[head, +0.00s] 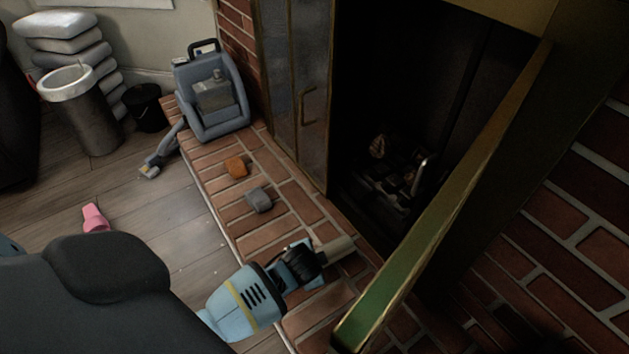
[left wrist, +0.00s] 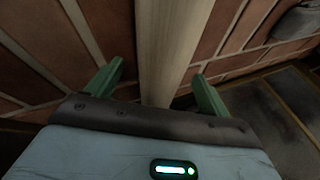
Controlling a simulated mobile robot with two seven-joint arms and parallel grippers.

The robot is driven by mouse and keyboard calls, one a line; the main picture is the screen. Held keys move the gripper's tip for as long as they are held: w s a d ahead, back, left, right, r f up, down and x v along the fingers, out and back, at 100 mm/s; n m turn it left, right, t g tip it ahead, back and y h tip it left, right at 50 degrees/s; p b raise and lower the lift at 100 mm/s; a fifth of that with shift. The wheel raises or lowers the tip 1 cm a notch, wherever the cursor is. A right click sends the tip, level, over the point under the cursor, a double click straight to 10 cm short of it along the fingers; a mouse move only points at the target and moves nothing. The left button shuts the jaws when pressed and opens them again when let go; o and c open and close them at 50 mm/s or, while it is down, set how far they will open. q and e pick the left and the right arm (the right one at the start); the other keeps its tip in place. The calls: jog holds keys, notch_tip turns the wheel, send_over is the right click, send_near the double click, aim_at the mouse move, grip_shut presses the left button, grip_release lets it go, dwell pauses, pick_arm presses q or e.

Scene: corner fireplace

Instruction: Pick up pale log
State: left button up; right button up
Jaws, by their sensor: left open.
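The pale log (left wrist: 170,45) lies between the two green fingers of my left gripper (left wrist: 152,88) in the left wrist view, with a gap on each side of it. The fingers are apart and the log runs up out of the top of that view. In the head view the pale log (head: 338,247) shows just beyond my left gripper (head: 318,252), on the brick hearth in front of the fireplace opening. Part of the log is hidden behind the gripper. My right gripper is not in either view.
An orange block (head: 236,167) and a grey block (head: 259,200) sit on the brick hearth (head: 222,195). A blue-grey machine (head: 212,95) with a hose stands at its far end. The brass-edged fireplace door (head: 440,205) stands open close to the right of my left gripper.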

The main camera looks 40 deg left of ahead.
pick_arm(q)
jog(key=shift+w+f, duration=0.15)
jog(key=shift+f, duration=0.1)
jog(key=shift+r, duration=0.1)
jog(key=shift+c, duration=1)
jog(key=c, duration=1.2)
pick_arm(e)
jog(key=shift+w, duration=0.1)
pick_arm(q)
jog(key=shift+r, duration=0.1)
